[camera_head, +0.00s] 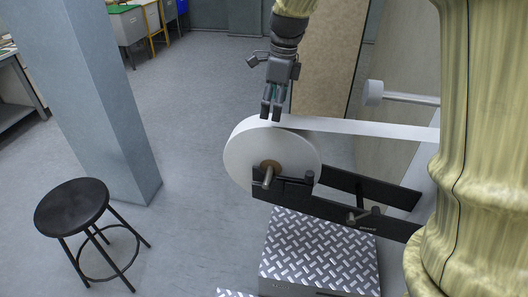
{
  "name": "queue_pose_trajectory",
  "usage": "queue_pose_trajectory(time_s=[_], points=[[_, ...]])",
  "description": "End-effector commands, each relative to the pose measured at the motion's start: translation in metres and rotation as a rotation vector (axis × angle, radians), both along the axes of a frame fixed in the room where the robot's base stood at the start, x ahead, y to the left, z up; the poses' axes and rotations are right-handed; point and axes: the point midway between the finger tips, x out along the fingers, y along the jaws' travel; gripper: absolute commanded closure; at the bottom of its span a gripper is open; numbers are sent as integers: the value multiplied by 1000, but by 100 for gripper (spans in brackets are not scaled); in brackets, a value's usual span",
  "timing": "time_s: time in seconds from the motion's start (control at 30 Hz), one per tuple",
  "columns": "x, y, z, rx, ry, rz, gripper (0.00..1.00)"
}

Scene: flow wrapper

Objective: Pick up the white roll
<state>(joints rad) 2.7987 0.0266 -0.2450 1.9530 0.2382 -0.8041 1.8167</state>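The white roll (245,158) sits upright on its edge at the centre of the view, carried on a spindle with a brown core. A white web runs from its top to the right. Black bracket arms (330,207) reach to its spindle from the right. My gripper (271,118) points down at the top edge of the roll, its dark fingertips close together in the picture. I cannot tell whether they touch the roll or stop just above it. Nothing is visible between the fingers, and their real spread is unclear from this angle.
A patterned metal step (318,255) lies below the brackets. A grey roller bar (405,97) sticks out at the upper right. A black stool (72,207) and a grey pillar (92,100) stand to the left. The floor between pillar and roll is clear.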

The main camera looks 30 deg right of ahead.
Motion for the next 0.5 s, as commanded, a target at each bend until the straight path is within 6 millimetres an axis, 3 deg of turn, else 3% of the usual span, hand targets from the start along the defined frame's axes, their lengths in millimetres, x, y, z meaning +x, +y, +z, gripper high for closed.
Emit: queue_pose_trajectory(time_s=[0.13,0.3,0.5], points=[[-6,0,-18,2,0,-4,12],[5,1,-42,2,7,-4,12],[14,3,-57,1,12,-1,12]])
